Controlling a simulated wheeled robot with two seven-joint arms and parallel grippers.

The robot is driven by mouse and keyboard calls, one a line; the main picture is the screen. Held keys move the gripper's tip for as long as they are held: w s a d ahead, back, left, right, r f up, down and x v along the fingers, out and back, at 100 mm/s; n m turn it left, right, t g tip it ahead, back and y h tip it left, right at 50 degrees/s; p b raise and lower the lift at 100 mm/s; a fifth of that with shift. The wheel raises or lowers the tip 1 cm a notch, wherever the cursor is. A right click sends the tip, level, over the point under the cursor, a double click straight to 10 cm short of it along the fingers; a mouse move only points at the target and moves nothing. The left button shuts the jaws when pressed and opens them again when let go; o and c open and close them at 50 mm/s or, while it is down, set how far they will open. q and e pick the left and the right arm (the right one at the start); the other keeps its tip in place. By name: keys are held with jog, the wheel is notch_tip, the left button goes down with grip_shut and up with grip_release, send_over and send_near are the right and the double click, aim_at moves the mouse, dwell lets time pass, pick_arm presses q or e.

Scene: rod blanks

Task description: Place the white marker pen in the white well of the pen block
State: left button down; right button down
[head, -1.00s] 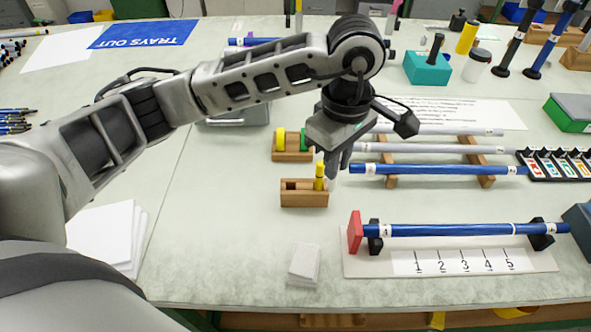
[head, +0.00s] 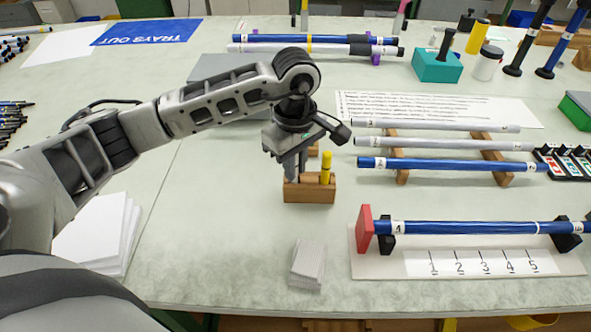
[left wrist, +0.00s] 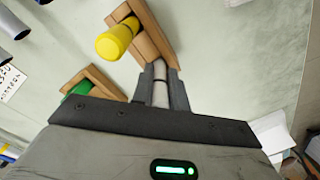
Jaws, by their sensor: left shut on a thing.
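The pen block (head: 309,192) is a small wooden block on the table, below my left gripper in the head view. A yellow marker (head: 326,168) stands upright in its right part. The block (left wrist: 153,35) and the yellow marker (left wrist: 113,42) also show in the left wrist view. My left gripper (head: 291,176) is over the block's left part, fingers pointing down. In the left wrist view the gripper (left wrist: 161,84) is shut on the white marker pen (left wrist: 160,92), near the block's edge. The pen's lower end is hidden, so I cannot tell whether it enters a well. My right gripper is out of view.
A second wooden block with a green marker (left wrist: 80,88) stands just behind, mostly hidden in the head view. A grey-white stack (head: 308,264) lies in front. Blue and white rods on a wooden rack (head: 402,177) and a red-ended fixture (head: 365,228) are at right.

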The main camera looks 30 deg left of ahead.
pick_arm(q)
jog(key=shift+r, duration=0.1)
jog(key=shift+f, duration=0.25)
jog(key=c, duration=1.4)
grip_release()
jog(key=shift+r, duration=0.5)
notch_tip(320, 180, up, 12)
jog(key=shift+f, duration=0.25)
